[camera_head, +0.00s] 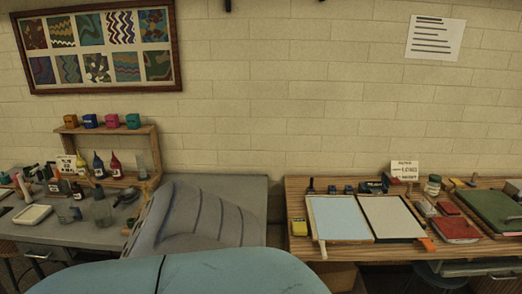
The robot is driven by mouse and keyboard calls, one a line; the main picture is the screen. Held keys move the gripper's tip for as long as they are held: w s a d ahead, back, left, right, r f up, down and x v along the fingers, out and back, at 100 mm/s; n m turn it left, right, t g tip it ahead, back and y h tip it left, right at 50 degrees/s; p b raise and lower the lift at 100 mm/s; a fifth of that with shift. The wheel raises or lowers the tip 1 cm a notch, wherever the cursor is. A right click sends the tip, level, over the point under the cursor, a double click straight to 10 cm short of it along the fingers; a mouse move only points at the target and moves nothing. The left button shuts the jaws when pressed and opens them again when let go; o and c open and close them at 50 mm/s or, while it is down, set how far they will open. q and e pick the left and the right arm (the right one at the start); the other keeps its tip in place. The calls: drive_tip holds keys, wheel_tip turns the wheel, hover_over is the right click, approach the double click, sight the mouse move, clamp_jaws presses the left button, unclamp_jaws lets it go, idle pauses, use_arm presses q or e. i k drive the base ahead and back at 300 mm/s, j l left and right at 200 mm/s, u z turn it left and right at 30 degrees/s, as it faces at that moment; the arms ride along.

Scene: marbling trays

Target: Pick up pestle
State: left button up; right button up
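I cannot single out a pestle for certain. Several small items stand crowded on the grey left table (92,236), too small to tell apart. Among them is a dark rounded item (127,196) with what looks like a handle, near the table's right part; I cannot tell if it is a mortar, a pestle or a ladle. Neither of my grippers shows in the head view.
Dye bottles (98,166) and a wooden shelf (140,142) with coloured pots crowd the left table. A grey draped surface (195,215) stands beside it.

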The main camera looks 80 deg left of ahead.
sight(28, 199)
drive_tip(key=u, duration=4.2)
drive_tip(key=i+j, duration=0.2)
drive_tip(key=i, duration=0.2)
drive_tip(key=i+j, duration=0.2)
drive_tip(key=i, duration=0.25)
drive_tip(key=i+j, duration=0.2)
drive_tip(key=i, duration=0.2)
drive_tip(key=i+j, duration=0.25)
drive_tip(key=i, duration=0.15)
